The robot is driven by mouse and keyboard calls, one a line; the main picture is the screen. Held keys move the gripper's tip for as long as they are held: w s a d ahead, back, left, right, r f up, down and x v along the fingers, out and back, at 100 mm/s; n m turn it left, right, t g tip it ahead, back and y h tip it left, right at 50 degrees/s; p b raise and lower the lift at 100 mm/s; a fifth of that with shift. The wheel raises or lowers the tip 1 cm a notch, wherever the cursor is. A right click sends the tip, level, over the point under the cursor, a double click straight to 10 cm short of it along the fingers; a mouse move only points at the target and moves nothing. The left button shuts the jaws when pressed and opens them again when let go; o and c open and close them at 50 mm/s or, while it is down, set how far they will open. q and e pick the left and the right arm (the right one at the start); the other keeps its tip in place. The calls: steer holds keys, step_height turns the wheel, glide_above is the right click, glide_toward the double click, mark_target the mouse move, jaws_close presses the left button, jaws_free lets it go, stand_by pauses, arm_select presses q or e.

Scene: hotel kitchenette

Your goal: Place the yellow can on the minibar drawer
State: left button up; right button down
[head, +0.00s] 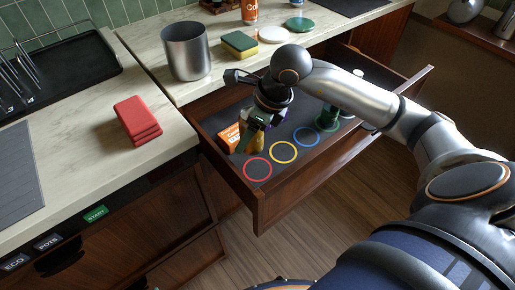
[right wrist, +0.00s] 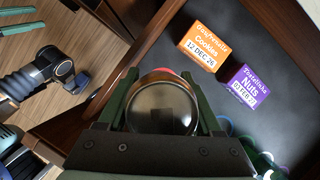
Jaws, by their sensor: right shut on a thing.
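The drawer (head: 265,208) is pulled open below the counter. Its dark floor carries red (head: 257,169), yellow (head: 283,153), blue (head: 306,137) and green rings in a row. My right gripper (head: 256,125) is over the drawer, shut on the yellow can (head: 254,142). The can is near the red and yellow rings; I cannot tell whether its base touches the floor. In the right wrist view its round metallic top (right wrist: 163,107) sits between the fingers. Two green fingers of my left gripper (right wrist: 20,20) show apart at that view's upper left corner.
An orange cookies box (right wrist: 209,45) and a purple nuts box (right wrist: 247,88) stand in the drawer beside the can. Green items are at its far end. The counter holds a metal pot (head: 186,52), sponge (head: 239,43), orange can (head: 250,12) and red cloths (head: 138,119).

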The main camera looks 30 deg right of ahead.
mark_target(254, 144)
steer(key=d+m, duration=0.1)
steer(key=m+h, duration=0.1)
steer(key=m, duration=0.1)
steer(key=shift+w+d+m+t, duration=0.1)
steer(key=shift+d+m+t, duration=0.2)
steer(key=shift+d+t, duration=0.1)
steer(key=shift+f, duration=0.2)
step_height(254, 144, down, 5)
steer(key=shift+d+r+b, duration=0.1)
steer(key=shift+r+b, duration=0.1)
steer(key=shift+b, duration=0.45)
steer(key=shift+f+b, duration=0.35)
steer(key=shift+f, duration=2.05)
steer(key=shift+f, duration=0.1)
steer(key=shift+c, duration=0.3)
jaws_free()
